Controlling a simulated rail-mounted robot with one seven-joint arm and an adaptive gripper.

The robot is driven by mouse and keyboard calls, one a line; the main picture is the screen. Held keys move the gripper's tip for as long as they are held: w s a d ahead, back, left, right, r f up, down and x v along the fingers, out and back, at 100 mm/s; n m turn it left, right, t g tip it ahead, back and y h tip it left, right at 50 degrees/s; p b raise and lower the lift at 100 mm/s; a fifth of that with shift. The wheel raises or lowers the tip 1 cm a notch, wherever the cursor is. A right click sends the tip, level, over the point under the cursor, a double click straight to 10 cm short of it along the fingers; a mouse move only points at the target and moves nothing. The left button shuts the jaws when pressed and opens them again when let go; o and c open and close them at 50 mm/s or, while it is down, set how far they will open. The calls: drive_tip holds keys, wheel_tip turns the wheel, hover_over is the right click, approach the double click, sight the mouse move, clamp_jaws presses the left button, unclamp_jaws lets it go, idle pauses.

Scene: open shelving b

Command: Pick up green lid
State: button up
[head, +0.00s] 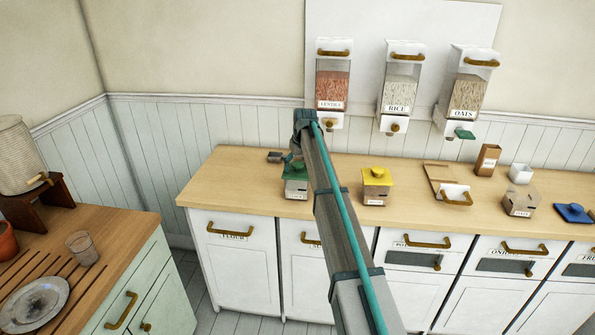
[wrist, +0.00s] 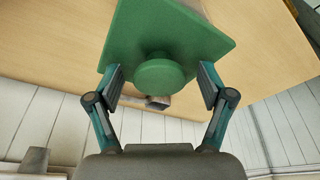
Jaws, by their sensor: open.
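The green lid (wrist: 165,30) has a square plate and a round knob (wrist: 160,80), and fills the upper middle of the wrist view. In the head view the green lid (head: 295,168) sits on a small labelled canister (head: 295,187) near the counter's left part, partly behind my arm. My gripper (wrist: 160,86) is open, one finger on each side of the knob. Gaps show between the fingers and the knob, so it holds nothing. I cannot tell how far the fingers are above the lid.
A canister with a yellow lid (head: 376,175) stands to the right on the wooden counter (head: 235,180). Further right are a tilted wooden box (head: 440,178), a brown box (head: 488,159) and a blue lid (head: 573,212). Dispensers (head: 332,85) hang on the wall behind.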

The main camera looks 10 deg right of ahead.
drive_tip(key=c, duration=1.3)
drive_tip(key=shift+r, duration=0.15)
